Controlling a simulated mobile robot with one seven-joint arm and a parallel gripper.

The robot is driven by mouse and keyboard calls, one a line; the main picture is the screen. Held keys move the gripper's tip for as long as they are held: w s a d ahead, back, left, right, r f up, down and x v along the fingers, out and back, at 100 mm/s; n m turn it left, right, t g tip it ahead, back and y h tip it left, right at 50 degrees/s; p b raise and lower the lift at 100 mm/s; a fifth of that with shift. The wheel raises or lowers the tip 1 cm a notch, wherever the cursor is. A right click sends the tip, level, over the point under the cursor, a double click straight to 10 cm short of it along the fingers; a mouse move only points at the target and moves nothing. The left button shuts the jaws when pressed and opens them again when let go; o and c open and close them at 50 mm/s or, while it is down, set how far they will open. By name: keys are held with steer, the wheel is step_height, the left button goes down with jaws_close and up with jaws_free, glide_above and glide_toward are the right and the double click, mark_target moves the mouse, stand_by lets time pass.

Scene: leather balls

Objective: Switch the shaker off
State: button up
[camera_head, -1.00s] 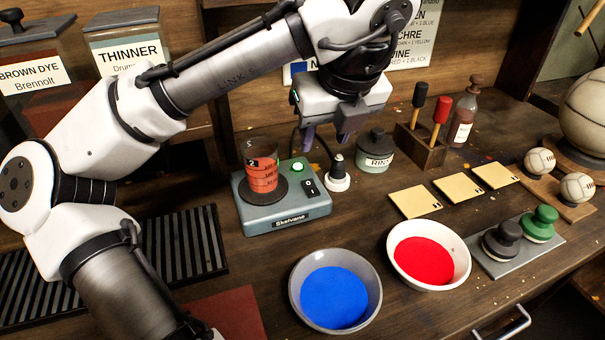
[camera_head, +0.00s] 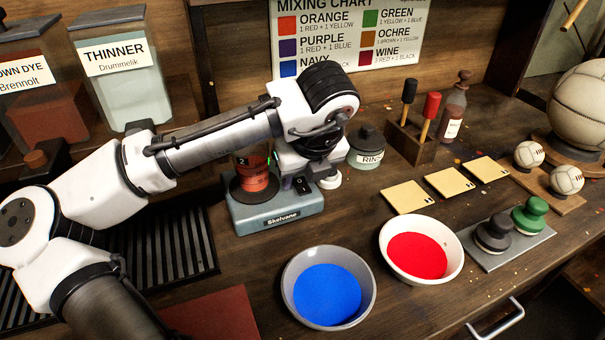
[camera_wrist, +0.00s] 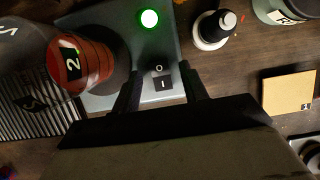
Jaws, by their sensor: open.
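The shaker (camera_head: 278,213) is a grey-teal box labelled Skelvane, standing on the bench with a red-filled cup (camera_head: 256,176) marked 2 on its round plate. In the wrist view its green lamp (camera_wrist: 149,18) is lit, and the black rocker switch (camera_wrist: 162,78) marked O and I lies below the lamp. My gripper (camera_wrist: 160,88) is open and empty, with one finger on each side of the switch in that view. Whether the fingers touch the shaker cannot be told. In the head view my wrist hides part of the shaker's top, and the switch (camera_head: 302,185) shows just below it.
A small white-based bottle with a black top (camera_wrist: 213,27) stands close to the shaker's right. The rinse jar (camera_head: 366,150) is behind it. Blue (camera_head: 328,293) and red (camera_head: 420,255) paint bowls stand in front. Yellow cards (camera_head: 405,197) lie to the right.

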steer(key=shift+c, duration=0.3)
jaws_close()
steer(key=shift+w+r+p, duration=0.1)
steer(key=shift+r+p, duration=0.15)
steer(key=shift+p, duration=0.75)
steer(key=shift+w+a+f+g+h+p, duration=0.1)
steer(key=shift+f+g+h+p, duration=0.15)
steer(key=shift+g+p, duration=0.35)
steer(key=shift+o, duration=0.3)
jaws_free()
steer(key=v, duration=1.4)
